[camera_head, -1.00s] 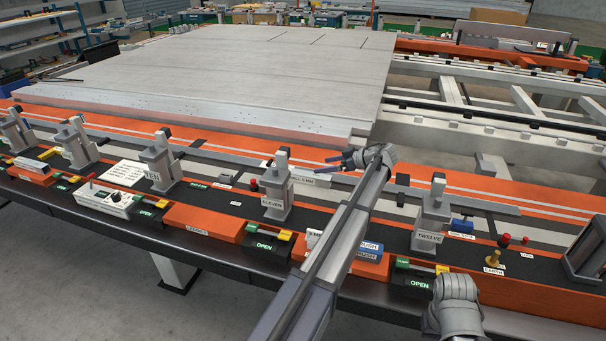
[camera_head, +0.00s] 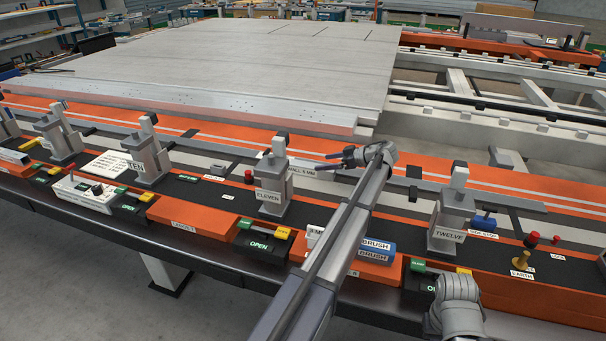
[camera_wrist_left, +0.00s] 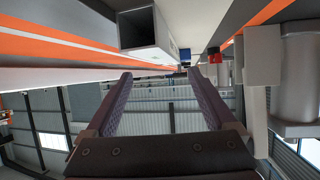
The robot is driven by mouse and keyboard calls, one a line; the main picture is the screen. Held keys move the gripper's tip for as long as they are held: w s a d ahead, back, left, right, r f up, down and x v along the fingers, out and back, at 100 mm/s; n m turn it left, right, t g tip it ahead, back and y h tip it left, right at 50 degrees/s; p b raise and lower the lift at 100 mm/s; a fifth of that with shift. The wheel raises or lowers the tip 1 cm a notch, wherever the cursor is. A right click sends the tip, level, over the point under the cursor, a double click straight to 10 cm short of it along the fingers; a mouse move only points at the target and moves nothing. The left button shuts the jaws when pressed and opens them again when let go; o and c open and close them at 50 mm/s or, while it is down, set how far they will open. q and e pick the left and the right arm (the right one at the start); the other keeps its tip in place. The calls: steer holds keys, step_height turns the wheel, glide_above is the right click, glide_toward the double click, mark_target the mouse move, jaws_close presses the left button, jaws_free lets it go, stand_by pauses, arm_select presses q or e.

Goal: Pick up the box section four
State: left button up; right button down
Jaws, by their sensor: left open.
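A pale box section (camera_head: 278,159) lies behind the post marked ELEVEN; its label, ending in MM, is partly hidden and hard to read. In the left wrist view its open square end (camera_wrist_left: 140,32) faces the camera, above the jaws in the picture. My left gripper (camera_head: 328,161) is beside the label, pointing left. Its two fingers are apart and empty in the left wrist view (camera_wrist_left: 160,78), with the section outside them. My right gripper is not in view.
Clamp posts ELEVEN (camera_head: 270,188) and TWELVE (camera_head: 450,222) stand on either side of my left arm. A brush block (camera_head: 376,250) and OPEN switches (camera_head: 262,240) line the front edge. A large panel (camera_head: 220,70) lies behind.

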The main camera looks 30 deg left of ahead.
mark_target(304, 164)
arm_select(q)
steer(key=shift+a+f, duration=0.1)
steer(key=shift+b+x, duration=0.55)
steer(key=shift+x, duration=0.65)
steer(key=shift+s+a, duration=0.1)
steer(key=shift+a, duration=0.2)
steer(key=x, duration=0.2)
steer(key=b+x, duration=0.1)
steer(key=x, duration=0.1)
steer(key=shift+s+a, duration=0.25)
steer(key=shift+a, duration=0.15)
jaws_close()
